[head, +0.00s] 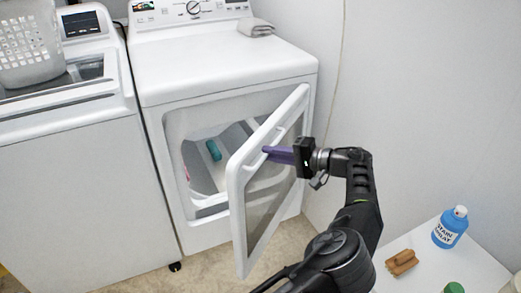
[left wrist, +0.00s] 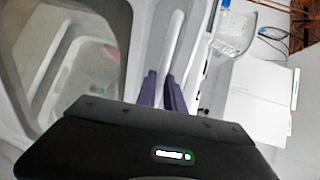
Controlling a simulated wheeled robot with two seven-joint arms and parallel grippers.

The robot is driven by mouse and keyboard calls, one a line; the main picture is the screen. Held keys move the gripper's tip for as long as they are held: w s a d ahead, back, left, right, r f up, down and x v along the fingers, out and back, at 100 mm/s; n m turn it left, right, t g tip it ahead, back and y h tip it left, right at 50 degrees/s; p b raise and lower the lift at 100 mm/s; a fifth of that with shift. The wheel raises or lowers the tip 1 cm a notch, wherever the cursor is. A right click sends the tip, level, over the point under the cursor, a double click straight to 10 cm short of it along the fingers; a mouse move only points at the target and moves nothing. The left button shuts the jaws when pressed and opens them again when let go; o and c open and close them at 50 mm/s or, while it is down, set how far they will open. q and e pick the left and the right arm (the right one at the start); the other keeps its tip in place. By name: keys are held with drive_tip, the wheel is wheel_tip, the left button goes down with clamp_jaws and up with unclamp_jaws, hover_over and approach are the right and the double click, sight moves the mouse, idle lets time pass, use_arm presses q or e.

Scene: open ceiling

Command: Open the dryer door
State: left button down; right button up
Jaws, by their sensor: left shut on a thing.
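The white dryer (head: 225,65) stands in the middle of the head view. Its door (head: 238,210) is partly open, swung out from the right side of the opening, with a window in its middle. My left gripper (head: 268,152) has its purple fingers at the upper part of the door frame and is shut on the door. In the left wrist view the fingers (left wrist: 160,84) close at a white bar-like part of the door (left wrist: 172,45). The exact contact is partly hidden. My right gripper is not in view.
A teal item (head: 214,150) lies inside the dryer. A white washer (head: 70,150) with a basket (head: 28,45) stands at left. A grey cloth (head: 255,27) lies on the dryer. A table at lower right holds a blue stain spray bottle (head: 450,228) and a brush (head: 402,262).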

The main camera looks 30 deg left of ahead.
use_arm(q)
drive_tip(key=shift+d, duration=0.2)
drive_tip(key=c, duration=1.5)
unclamp_jaws()
drive_tip(key=shift+o, duration=0.2)
drive_tip(key=shift+r, duration=0.1)
